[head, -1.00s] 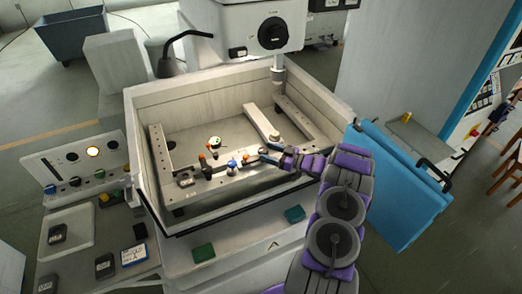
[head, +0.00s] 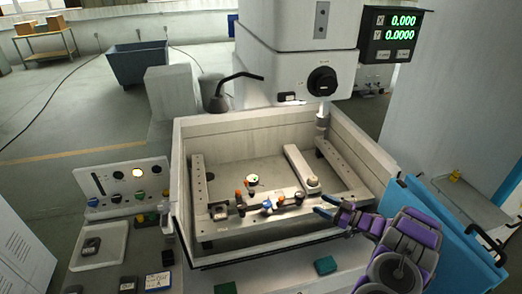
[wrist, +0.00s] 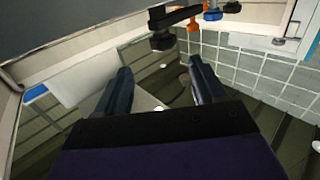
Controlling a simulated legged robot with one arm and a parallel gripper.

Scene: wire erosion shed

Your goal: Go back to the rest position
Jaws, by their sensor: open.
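My gripper (head: 326,206) is at the front right of the machine's open tank (head: 225,125) in the head view, near the tank's front rim. Its two blue fingers are apart with nothing between them. In the wrist view the open fingers (wrist: 160,92) also show, with a gap down to the floor area beyond. My purple and grey arm reaches in from the lower right.
Several small clamps and knobs, one blue (head: 267,205), stand on the front rail (head: 235,222) in the tank. The machine head (head: 290,75) hangs above. A blue door panel (head: 425,240) stands at right. A control panel (head: 125,188) is at left.

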